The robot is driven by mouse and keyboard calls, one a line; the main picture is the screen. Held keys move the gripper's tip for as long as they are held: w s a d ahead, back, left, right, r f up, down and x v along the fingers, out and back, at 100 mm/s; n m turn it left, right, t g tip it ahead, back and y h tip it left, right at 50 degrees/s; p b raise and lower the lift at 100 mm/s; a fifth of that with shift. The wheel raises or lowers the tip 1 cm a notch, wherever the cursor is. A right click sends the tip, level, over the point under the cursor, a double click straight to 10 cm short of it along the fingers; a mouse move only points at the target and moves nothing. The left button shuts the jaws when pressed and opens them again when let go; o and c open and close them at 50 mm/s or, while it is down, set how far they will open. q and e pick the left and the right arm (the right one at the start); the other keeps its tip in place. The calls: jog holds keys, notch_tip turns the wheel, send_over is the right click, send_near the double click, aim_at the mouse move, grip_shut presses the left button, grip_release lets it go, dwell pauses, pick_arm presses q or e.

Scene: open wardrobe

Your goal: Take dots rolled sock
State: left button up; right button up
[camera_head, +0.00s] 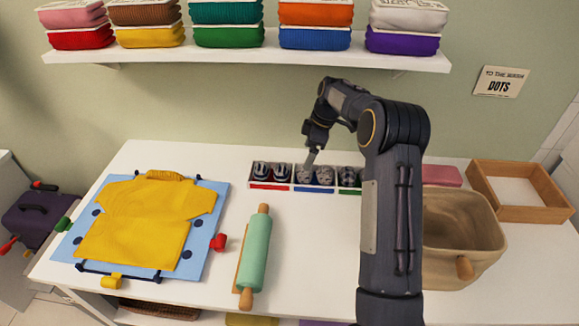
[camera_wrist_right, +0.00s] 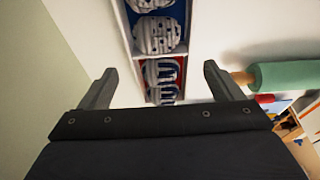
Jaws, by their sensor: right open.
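Rolled dotted socks (camera_head: 324,177) sit in the blue-labelled compartment of a divided organizer box (camera_head: 270,187) at the back of the table. In the right wrist view a pale rolled sock with dark dots (camera_wrist_right: 157,36) lies in that compartment, with another partly cut off at the top edge. My right gripper (camera_head: 311,160) is open and empty, reaching down near the blue-labelled compartment. In the wrist view its fingers (camera_wrist_right: 163,84) are spread wide, apart from the dotted socks. My left gripper is out of view.
Striped rolled socks (camera_head: 262,171) fill the red-labelled compartment beside the dotted ones. My right arm partly hides the green-labelled part. A rolling pin (camera_head: 255,250), a folding board with a yellow shirt (camera_head: 140,225), a woven basket (camera_head: 465,235) and a wooden tray (camera_head: 540,213) stand on the table.

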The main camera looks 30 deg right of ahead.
aim_at(304, 174)
jog(key=shift+s+a+f, duration=0.1)
jog(key=shift+a+f, duration=0.05)
jog(key=shift+f, duration=0.75)
jog(key=p+x, duration=0.1)
jog(key=x, duration=0.1)
jog(key=d+x, duration=0.1)
jog(key=x, duration=0.1)
jog(key=shift+a+f+p, duration=0.1)
jog(key=shift+f+p, duration=0.25)
jog(key=shift+f, duration=0.25)
jog(key=c, duration=1.1)
